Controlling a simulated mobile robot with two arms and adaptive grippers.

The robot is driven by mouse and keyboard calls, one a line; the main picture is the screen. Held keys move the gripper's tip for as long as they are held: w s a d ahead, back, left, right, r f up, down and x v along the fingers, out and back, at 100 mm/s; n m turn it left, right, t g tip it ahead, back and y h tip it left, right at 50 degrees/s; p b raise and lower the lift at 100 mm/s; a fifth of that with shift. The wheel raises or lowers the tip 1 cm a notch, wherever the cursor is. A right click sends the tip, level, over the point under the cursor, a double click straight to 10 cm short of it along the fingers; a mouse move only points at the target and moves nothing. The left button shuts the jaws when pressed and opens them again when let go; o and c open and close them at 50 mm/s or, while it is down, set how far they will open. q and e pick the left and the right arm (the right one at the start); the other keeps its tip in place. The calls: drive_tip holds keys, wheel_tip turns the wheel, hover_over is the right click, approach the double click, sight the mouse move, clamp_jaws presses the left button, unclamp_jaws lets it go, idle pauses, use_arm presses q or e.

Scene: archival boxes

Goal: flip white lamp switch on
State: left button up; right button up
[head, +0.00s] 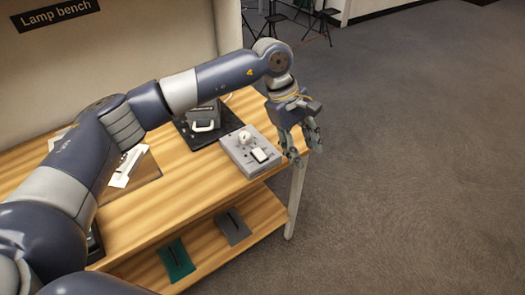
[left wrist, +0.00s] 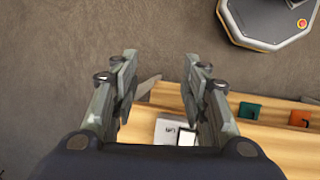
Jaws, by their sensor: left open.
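The white switch (head: 261,155) is a small rocker on top of a grey box (head: 237,160) at the right end of the wooden bench. A round whitish bulb or knob (head: 244,138) stands on the same box. My left gripper (head: 306,156) is open and empty, pointing down just right of the box, by the bench's right edge. In the left wrist view, the box (left wrist: 168,130) and the white switch (left wrist: 186,139) show low between my open fingers (left wrist: 161,75), partly hidden by the gripper body. My right gripper is out of view.
A black case with a pale handle (head: 205,125) lies on a dark mat behind the box. Papers (head: 127,167) lie at the bench's left. The lower shelf holds a teal item (head: 176,260) and a grey item (head: 233,227). Open carpet lies to the right.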

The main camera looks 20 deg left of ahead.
sight(262, 157)
use_arm(q)
drive_tip(key=w+a+r+y, duration=0.1)
drive_tip(key=a+y, duration=0.1)
drive_tip(key=a, duration=0.4)
drive_tip(key=w+a+r+y, duration=0.2)
drive_tip(key=a, duration=0.3)
wheel_tip(262, 157, down, 11)
drive_tip(key=shift+r+p, duration=0.1)
drive_tip(key=shift+p, duration=0.9)
